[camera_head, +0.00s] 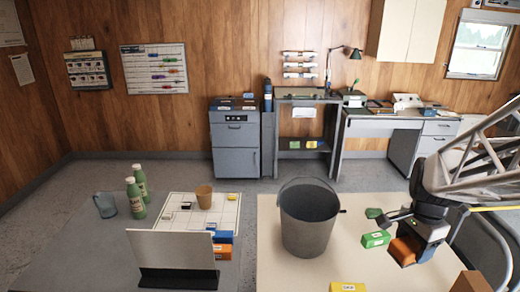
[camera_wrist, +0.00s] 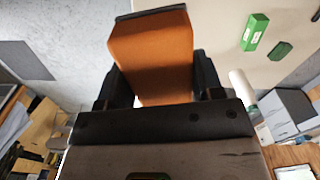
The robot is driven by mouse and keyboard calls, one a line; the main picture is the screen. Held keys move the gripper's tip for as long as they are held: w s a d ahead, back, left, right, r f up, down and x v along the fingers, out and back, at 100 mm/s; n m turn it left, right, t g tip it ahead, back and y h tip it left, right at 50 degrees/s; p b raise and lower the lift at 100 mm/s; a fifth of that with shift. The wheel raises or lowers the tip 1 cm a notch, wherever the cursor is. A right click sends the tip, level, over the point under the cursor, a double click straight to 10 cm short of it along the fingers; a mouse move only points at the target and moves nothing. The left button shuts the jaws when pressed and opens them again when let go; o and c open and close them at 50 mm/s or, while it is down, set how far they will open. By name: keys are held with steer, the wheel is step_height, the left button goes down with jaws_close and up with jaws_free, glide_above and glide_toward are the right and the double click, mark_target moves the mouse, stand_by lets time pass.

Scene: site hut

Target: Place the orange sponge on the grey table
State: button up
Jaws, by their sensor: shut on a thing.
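The orange sponge (camera_head: 404,250) is a block held in my gripper (camera_head: 408,245), over the right part of the cream table (camera_head: 275,275). In the wrist view the sponge (camera_wrist: 152,60) sits between the two dark fingers of my gripper (camera_wrist: 158,92), which are shut on it. Its far end sticks out past the fingertips. The exact gap between the sponge and the cream table is hard to tell. The grey table (camera_head: 75,250) is at the left in the head view, apart from my gripper. Its front left part looks bare.
A grey bucket (camera_head: 308,232) stands on the cream table between my gripper and the grey table. A green box (camera_head: 375,239) and a yellow box (camera_head: 348,287) lie nearby. The grey table carries green bottles (camera_head: 136,200), a jug (camera_head: 105,205), a brown cup (camera_head: 204,197) and an upright panel (camera_head: 172,252).

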steer(key=w+a+r+n, duration=0.3)
steer(key=w+a+n, duration=1.3)
steer(key=w+a, duration=0.25)
steer(key=w+a+n, duration=0.4)
steer(key=a+n, duration=0.4)
steer(key=a, duration=0.5)
steer(key=w+a+n, duration=0.5)
steer(key=a+n, duration=0.2)
steer(key=a, duration=0.7)
steer(key=s+a+f+n, duration=0.1)
steer(key=s+a+n, duration=0.45)
steer(key=a, duration=0.95)
steer(key=s+a+f+n, duration=0.1)
steer(key=s+a+n, duration=0.2)
steer(key=a+n, duration=0.9)
steer(key=s+a+f+n, duration=0.2)
steer(key=s+a+n, duration=0.2)
steer(key=a, duration=1.4)
step_height(320, 180, down, 18)
steer(key=shift+d+r, duration=0.15)
steer(key=shift+r, duration=0.1)
